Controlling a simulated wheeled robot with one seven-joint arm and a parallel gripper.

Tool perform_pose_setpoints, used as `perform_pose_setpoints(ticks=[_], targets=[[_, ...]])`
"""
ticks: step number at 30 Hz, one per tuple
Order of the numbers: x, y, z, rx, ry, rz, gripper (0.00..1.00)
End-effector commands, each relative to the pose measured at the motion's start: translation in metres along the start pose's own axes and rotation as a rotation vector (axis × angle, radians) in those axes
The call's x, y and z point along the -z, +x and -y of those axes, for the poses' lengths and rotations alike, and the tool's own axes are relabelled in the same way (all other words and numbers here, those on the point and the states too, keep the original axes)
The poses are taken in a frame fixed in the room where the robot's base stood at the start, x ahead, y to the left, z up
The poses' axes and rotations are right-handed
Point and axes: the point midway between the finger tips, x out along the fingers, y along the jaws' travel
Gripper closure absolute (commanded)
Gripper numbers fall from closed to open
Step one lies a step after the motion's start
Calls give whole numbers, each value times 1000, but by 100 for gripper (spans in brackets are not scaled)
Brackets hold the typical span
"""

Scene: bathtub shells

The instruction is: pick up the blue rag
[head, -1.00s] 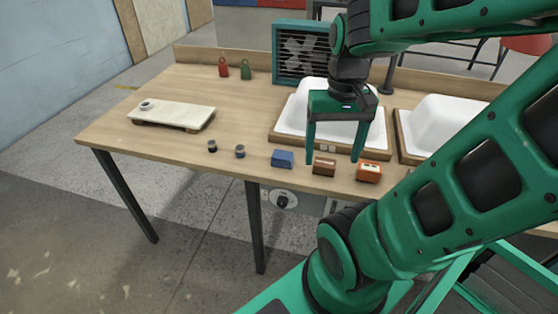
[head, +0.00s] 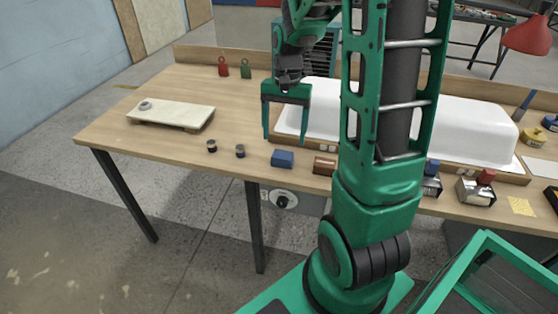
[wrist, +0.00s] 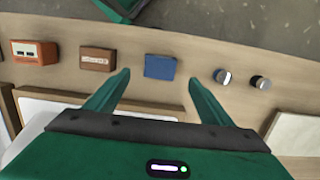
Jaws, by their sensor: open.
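The blue rag (head: 282,158) is a small, folded, block-like piece near the front edge of the wooden table (head: 180,88). It also shows in the wrist view (wrist: 160,67), upper middle, fully visible. My gripper (head: 284,140) is open and empty, fingers pointing down, above and slightly behind the rag in the head view. In the wrist view my gripper's two fingertips (wrist: 160,78) lie to either side of the rag, apart from it. The exact height above the rag is hard to tell.
A brown box (wrist: 97,59) and an orange box (wrist: 34,52) stand on one side of the rag. Two small dark jars (head: 211,146) (head: 240,151) stand on the other. A white tub shell (head: 465,125) lies behind. A pale board (head: 172,115) lies left.

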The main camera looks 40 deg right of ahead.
Motion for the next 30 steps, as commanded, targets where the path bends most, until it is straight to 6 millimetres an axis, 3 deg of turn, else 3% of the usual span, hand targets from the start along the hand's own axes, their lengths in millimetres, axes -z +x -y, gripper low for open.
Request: perform_pose_setpoints(ticks=[3,11,19,29,30], targets=[[0,16,0,-1,-1,1,25],[-1,33,0,-1,-2,0,25],[0,69,-1,-2,-1,1,25],[0,75,0,0,-2,-2,25],[0,75,0,0,-2,-2,32]])
